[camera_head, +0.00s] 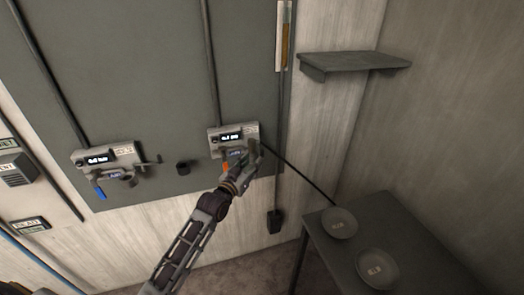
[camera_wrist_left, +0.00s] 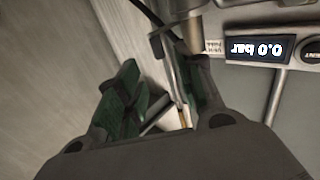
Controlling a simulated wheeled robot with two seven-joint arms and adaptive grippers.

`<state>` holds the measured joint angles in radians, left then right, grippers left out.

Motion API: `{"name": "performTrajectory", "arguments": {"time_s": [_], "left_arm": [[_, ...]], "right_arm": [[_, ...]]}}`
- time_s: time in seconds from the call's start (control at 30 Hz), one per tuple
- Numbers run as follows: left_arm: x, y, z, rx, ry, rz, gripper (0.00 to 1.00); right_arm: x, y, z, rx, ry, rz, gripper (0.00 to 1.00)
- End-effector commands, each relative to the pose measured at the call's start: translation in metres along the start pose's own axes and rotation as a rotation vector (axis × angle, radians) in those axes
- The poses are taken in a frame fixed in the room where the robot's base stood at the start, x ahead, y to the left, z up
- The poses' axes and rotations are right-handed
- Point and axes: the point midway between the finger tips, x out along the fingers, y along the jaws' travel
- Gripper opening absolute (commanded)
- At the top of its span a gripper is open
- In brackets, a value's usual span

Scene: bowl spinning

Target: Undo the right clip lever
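The right wall unit (camera_head: 222,132) is a light grey box with a small display on the dark panel; an orange handle (camera_head: 225,167) hangs below it. My left gripper (camera_head: 243,157) is at the unit's lower right, where it covers the clip lever area. In the left wrist view, the two green-padded fingers (camera_wrist_left: 160,100) are spread apart. A thin metal bar (camera_wrist_left: 170,75) and a pale piece lie between them, close to the right finger. I cannot tell whether the bar is the clip lever or whether a finger touches it. The display (camera_wrist_left: 255,49) reads 0.0 bar. My right gripper is not in view.
A similar unit (camera_head: 92,157) with a blue handle and a side lever is on the panel to the left. A grey table (camera_head: 410,235) with two bowls (camera_head: 340,223) (camera_head: 377,268) stands at lower right. A shelf (camera_head: 355,60) juts out above. A dark hose runs from the right unit towards the table.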

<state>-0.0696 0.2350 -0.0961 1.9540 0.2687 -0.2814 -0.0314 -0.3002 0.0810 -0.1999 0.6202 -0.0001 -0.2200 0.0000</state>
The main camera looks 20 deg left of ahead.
Motion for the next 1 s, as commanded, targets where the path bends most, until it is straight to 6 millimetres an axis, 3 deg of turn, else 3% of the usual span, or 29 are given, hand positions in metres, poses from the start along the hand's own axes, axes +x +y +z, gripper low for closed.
{"name": "performTrajectory", "arguments": {"time_s": [1.0], "left_arm": [[0.082,0.000,-0.001,0.001,0.000,0.000,0.37]], "right_arm": [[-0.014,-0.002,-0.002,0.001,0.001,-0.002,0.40]]}}
